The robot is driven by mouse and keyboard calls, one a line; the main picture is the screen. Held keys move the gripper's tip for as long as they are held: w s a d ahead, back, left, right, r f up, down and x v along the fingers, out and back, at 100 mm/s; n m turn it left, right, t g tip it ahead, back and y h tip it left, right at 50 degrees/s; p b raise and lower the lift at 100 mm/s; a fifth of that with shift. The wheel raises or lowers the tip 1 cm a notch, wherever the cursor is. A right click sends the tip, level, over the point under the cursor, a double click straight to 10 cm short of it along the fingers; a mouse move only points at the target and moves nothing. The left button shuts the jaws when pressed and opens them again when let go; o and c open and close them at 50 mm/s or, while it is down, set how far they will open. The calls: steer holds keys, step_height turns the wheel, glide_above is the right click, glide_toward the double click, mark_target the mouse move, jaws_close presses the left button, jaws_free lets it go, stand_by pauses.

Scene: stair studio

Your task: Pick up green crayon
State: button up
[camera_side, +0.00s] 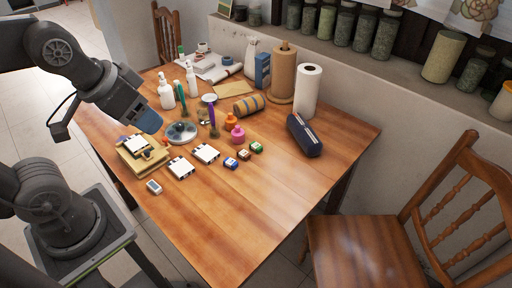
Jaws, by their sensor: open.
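A slim green upright object (181,97), which looks like the green crayon, stands among small items on the left half of the wooden table. A similar purple one (212,114) stands to its right. My gripper (150,123) is at the left, above the table's left side, to the left of the green object and apart from it. It is open, and I see nothing held in it. Its fingertips are small and dark here, so their detail is hard to tell.
White pump bottles (166,95), a round grey dish (180,133), orange (231,122) and pink (238,135) pots, and small cards (181,168) crowd around. Paper rolls (308,90) and a dark pencil case (304,135) stand further right. The table's front (250,215) is clear.

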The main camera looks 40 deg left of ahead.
steer(key=shift+w, duration=0.1)
steer(key=m+g, duration=0.6)
steer(key=m, duration=1.3)
glide_above(256, 145)
step_height(256, 145, down, 28)
steer(key=shift+w+d+r, duration=0.15)
steer(key=shift+r, duration=0.1)
steer(key=shift+f, duration=3)
steer(key=c, duration=1)
